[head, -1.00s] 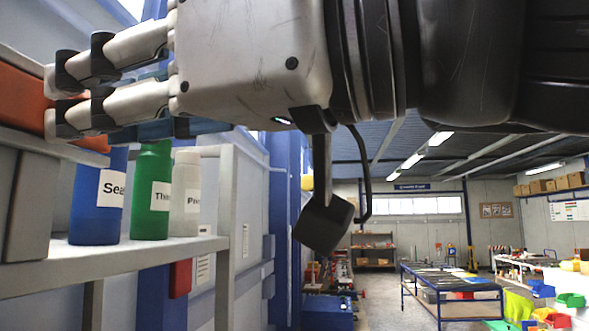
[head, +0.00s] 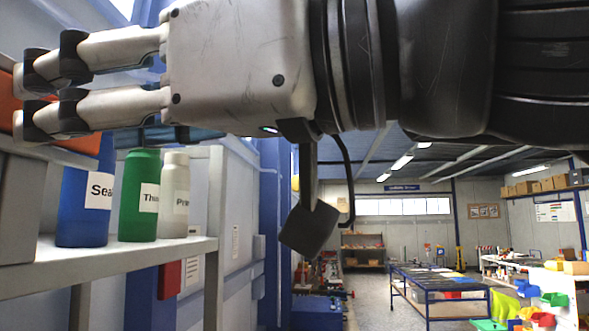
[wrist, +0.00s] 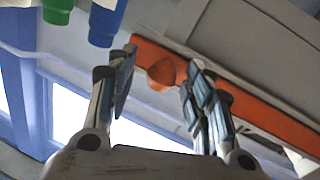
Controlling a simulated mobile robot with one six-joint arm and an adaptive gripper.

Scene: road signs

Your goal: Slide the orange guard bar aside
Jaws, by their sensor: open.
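The orange guard bar (wrist: 265,120) runs diagonally across the grey shelf front in the wrist view. An orange knob (wrist: 160,75) sticks out near its upper left end. My gripper (wrist: 161,66) is open, with one finger on each side of the knob in the picture. I cannot tell whether the fingers touch it. In the head view my gripper (head: 28,97) is at the far left, its fingers pointing left. Parts of the orange bar (head: 80,145) show behind and below the fingers, which hide much of it.
A blue bottle (head: 85,205), a green bottle (head: 139,200) and a white bottle (head: 174,200) stand on the grey shelf (head: 130,258), just below and beyond my gripper. A blue-framed table (head: 440,290) stands far off at the right, with open floor beside it.

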